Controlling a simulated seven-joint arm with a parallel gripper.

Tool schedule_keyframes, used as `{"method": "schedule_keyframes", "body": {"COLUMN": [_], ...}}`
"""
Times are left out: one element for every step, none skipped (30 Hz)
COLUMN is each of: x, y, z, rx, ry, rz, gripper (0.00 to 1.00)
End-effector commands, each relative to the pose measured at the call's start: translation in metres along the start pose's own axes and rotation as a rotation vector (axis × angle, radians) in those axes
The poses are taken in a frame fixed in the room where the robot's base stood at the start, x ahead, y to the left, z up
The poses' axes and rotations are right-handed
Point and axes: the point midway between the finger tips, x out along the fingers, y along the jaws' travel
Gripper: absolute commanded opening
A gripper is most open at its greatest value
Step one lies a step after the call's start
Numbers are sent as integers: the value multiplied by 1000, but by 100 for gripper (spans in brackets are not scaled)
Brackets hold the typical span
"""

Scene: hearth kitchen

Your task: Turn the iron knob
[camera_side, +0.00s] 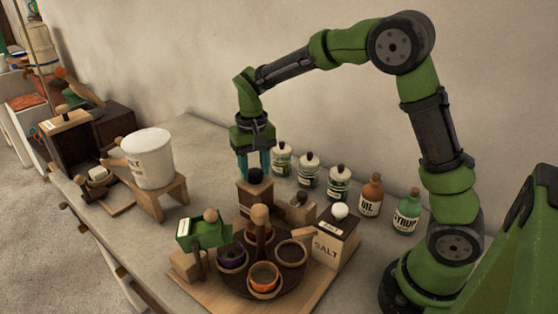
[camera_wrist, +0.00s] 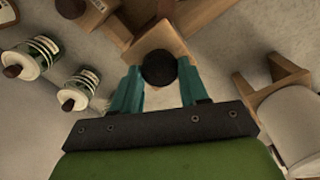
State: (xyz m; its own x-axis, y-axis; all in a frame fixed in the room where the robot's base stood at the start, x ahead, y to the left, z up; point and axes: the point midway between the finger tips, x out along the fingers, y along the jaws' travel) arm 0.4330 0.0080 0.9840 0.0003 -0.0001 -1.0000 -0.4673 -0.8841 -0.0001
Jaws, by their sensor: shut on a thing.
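In the wrist view the knob (camera_wrist: 159,69) is a dark disc between the two teal fingers, over the box's light wooden top (camera_wrist: 147,42). My gripper (camera_side: 254,168) points down from above and its fingers are shut on the knob. It also shows in the wrist view (camera_wrist: 160,84). The knob's sides are partly hidden by the fingers in the side view.
Several white jars (camera_side: 308,171) stand behind, with an oil bottle (camera_side: 371,197) and a syrup bottle (camera_side: 407,214) to the right. A salt box (camera_side: 335,238) and a round rack of bowls (camera_side: 263,277) are in front. A white bucket (camera_side: 150,160) stands on a stool (camera_side: 165,194) at left.

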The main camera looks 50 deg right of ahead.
Motion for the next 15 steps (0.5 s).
{"method": "schedule_keyframes", "body": {"x": [0, 0, 0, 0, 0, 0, 0, 0, 0, 0, 0, 0, 0, 0, 0], "y": [0, 0, 0, 0, 0, 0, 0, 0, 0, 0, 0, 0, 0, 0, 0], "z": [1, 1, 1, 0, 1, 1, 1, 1, 1, 1, 1, 1, 1, 1, 1], "rx": [46, 75, 114, 142, 170, 208, 236, 264, 302, 331, 360, 397, 425, 453, 489], "ry": [-2, -2, -2, -2, -2, -2, -2, -2, -2, -2, -2, -2, -2, -2, -2], "rz": [0, 0, 0, 0, 0, 0, 0, 0, 0, 0, 0, 0, 0, 0, 0], "gripper": [13, 13, 13, 13, 13, 13, 13, 13, 13, 13, 13, 13, 13, 13, 13]}}
